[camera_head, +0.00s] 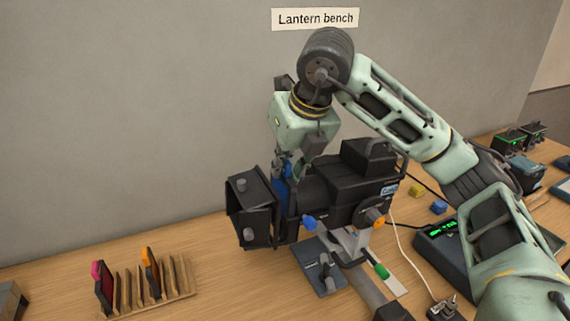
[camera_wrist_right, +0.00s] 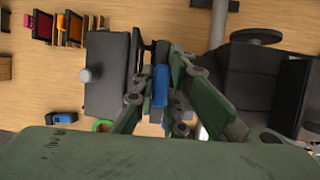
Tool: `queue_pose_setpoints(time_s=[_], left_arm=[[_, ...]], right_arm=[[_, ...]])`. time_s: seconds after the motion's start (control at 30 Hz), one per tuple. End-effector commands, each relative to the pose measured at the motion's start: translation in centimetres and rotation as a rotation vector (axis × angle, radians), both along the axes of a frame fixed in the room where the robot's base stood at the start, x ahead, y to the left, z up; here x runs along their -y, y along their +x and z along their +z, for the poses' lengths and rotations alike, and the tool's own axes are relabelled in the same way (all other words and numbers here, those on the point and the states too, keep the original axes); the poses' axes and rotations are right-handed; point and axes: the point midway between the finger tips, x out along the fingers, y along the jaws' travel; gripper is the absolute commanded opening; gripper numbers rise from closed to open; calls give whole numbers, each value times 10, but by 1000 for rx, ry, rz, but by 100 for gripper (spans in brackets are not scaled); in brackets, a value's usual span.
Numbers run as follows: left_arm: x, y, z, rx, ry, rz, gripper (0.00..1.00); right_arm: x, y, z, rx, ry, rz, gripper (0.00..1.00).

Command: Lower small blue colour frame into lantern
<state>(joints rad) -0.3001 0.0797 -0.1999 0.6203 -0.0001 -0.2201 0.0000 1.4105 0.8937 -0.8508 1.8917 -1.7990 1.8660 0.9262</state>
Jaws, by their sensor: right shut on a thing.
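The black lantern (camera_head: 335,190) stands on the bench, with its barn-door end (camera_head: 250,208) at its left. The small blue colour frame (camera_head: 281,186) is upright at the lantern's front, just behind the barn doors. My right gripper (camera_head: 283,160) is above that place, pointing down, shut on the frame's blue top edge. In the right wrist view the blue tab (camera_wrist_right: 160,86) shows between the fingers, beside the black housing (camera_wrist_right: 245,85). The frame's lower part is hidden by the lantern, so I cannot tell how deep it sits. My left gripper is not in view.
A wooden rack (camera_head: 150,292) at the front left holds a pink-tabbed frame (camera_head: 103,287) and an orange-tabbed frame (camera_head: 151,272). A console with a green display (camera_head: 440,240) lies at the right. Yellow (camera_head: 417,190) and blue (camera_head: 439,207) blocks sit behind it. A cable crosses the bench.

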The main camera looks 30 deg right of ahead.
Motion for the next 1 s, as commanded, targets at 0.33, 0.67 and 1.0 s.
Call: queue_pose_setpoints(time_s=[0.33, 0.67, 1.0], left_arm=[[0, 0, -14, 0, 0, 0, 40], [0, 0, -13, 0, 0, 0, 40], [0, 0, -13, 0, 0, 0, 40]], right_arm=[[-1, 0, -16, 0, 0, 0, 0], [-1, 0, -17, -3, -2, -2, 19], [-1, 0, -16, -3, -1, -1, 33]])
